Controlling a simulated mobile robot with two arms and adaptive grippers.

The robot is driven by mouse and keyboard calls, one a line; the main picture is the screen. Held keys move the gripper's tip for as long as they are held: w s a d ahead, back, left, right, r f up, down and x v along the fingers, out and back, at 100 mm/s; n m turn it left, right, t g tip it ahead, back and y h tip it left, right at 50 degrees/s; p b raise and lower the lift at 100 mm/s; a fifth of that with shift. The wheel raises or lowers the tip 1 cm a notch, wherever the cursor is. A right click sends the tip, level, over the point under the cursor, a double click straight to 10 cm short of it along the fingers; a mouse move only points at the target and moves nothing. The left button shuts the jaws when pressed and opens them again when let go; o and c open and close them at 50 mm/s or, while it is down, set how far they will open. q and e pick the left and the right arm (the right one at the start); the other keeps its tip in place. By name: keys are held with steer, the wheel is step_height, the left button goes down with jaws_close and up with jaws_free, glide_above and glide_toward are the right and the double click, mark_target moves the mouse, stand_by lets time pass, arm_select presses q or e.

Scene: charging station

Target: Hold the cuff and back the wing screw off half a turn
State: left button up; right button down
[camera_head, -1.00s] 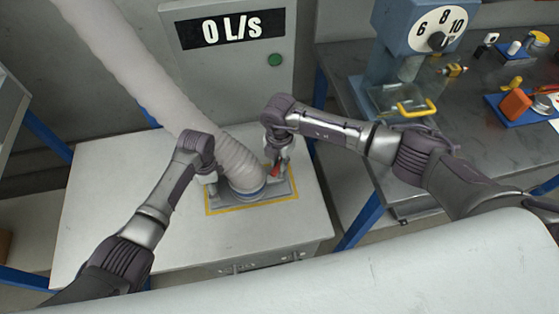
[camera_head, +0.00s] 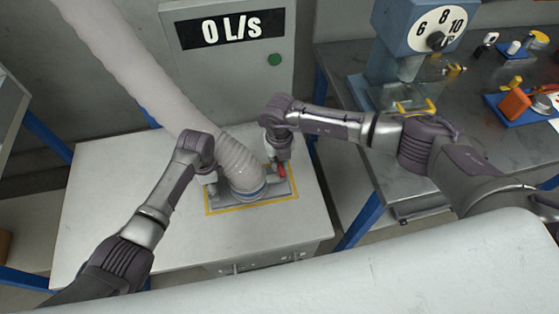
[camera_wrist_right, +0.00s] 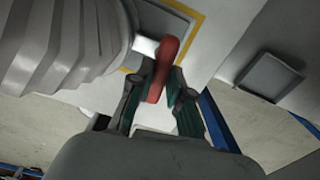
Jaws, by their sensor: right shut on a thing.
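The grey ribbed hose (camera_head: 236,160) ends in a cuff (camera_head: 249,193) with a bluish band, standing on a flat plate on the table. My left gripper (camera_head: 213,184) is at the left side of the hose end, at the cuff; its fingers are too small and hidden to tell their state. The red wing screw (camera_head: 282,170) is at the right of the cuff, and it also shows in the right wrist view (camera_wrist_right: 162,68). My right gripper (camera_head: 279,173) is shut on the wing screw, with a dark finger on each side of it in the wrist view (camera_wrist_right: 158,88).
A yellow outline (camera_head: 235,209) frames the plate on the white table (camera_head: 110,190). A panel behind reads 0 L/s, with a green button (camera_head: 274,60). A blue dial machine (camera_head: 393,55) and small parts stand on the right bench.

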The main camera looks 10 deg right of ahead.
mark_target(280, 164)
steer(key=n, duration=0.3)
steer(key=shift+n, duration=2.2)
steer(key=c, duration=1.1)
jaws_free()
step_height(280, 164, up, 12)
steer(key=shift+s+r, duration=0.1)
